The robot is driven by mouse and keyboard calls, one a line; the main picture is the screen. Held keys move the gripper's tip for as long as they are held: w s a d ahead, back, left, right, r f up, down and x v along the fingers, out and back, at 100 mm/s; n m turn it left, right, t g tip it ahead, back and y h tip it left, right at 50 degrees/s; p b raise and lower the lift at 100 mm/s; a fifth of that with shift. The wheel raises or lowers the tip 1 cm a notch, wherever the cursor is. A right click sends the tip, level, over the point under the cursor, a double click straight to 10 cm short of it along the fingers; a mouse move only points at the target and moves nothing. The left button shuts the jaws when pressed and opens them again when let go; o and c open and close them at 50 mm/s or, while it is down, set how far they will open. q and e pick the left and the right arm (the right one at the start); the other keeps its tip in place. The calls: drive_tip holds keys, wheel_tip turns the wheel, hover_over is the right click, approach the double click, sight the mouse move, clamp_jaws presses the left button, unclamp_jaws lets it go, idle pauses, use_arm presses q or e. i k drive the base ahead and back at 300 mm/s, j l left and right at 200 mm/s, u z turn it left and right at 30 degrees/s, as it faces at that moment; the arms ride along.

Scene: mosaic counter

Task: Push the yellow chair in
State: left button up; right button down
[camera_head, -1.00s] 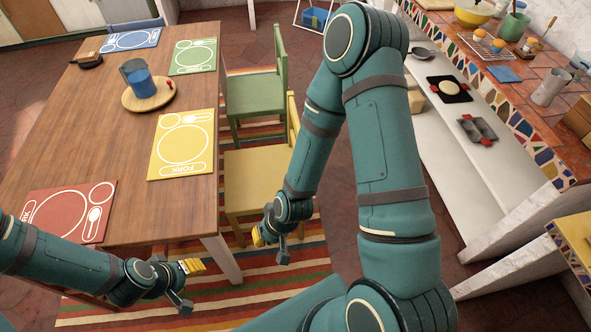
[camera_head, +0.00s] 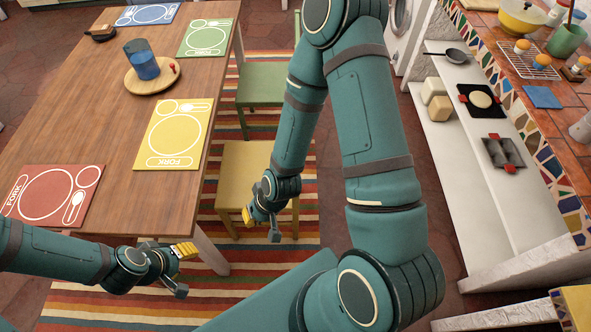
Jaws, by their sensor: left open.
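The yellow chair (camera_head: 237,177) stands at the right side of the wooden table, beside the yellow placemat (camera_head: 174,133). Its seat and some legs show; its backrest is hidden behind my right arm. My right gripper (camera_head: 261,226) is open and empty, over the near right part of the chair in the picture; I cannot tell whether it touches the chair. My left gripper (camera_head: 182,270) is open and empty, near the table's near right corner, apart from the chair.
The wooden table (camera_head: 115,120) holds placemats, a blue cup (camera_head: 146,66) on a round board and a small pan. A green chair (camera_head: 262,90) is behind the yellow one. A striped rug (camera_head: 110,305) lies below. The counter (camera_head: 570,125) and shelf bound the right side.

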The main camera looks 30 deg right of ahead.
sight(244, 164)
drive_tip(key=l+u, duration=0.25)
drive_tip(key=l, duration=0.3)
drive_tip(key=l+u, duration=0.2)
drive_tip(key=l, duration=0.3)
drive_tip(key=l+u, duration=0.25)
drive_tip(key=l, duration=0.3)
drive_tip(key=k+l+u, duration=0.25)
drive_tip(key=l, duration=0.25)
drive_tip(key=l+u, duration=0.2)
drive_tip(key=l, duration=0.3)
